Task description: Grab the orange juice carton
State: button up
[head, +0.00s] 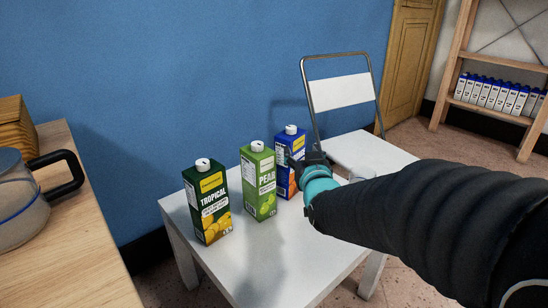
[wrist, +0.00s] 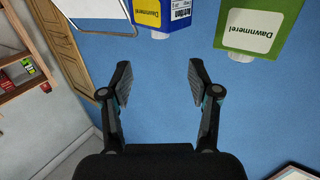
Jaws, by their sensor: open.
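Three juice cartons stand upright in a row on a small white table (head: 250,278). The one farthest back is a blue carton with orange fruit on it (head: 291,144). It is the likely orange juice, but its name is hidden behind my gripper. The middle one is a light green PEAR carton (head: 259,182), and the nearest is a dark green TROPICAL carton (head: 207,203). My gripper (head: 297,167) is open and appears empty, beside the blue carton. The wrist view is inverted. It shows the blue carton (wrist: 178,14) beyond my open fingers (wrist: 160,80), and the green carton (wrist: 262,27) to the right.
A white folding chair (head: 339,93) stands behind the table. A shelf (head: 484,107) with several white cartons is at the far right. A blue wall (head: 150,80) is behind.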

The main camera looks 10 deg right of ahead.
aim_at(292, 130)
jog(key=shift+t, duration=0.3)
jog(key=w, duration=1.4)
jog(key=shift+w, duration=0.2)
grip_shut()
jog(key=shift+r, duration=0.1)
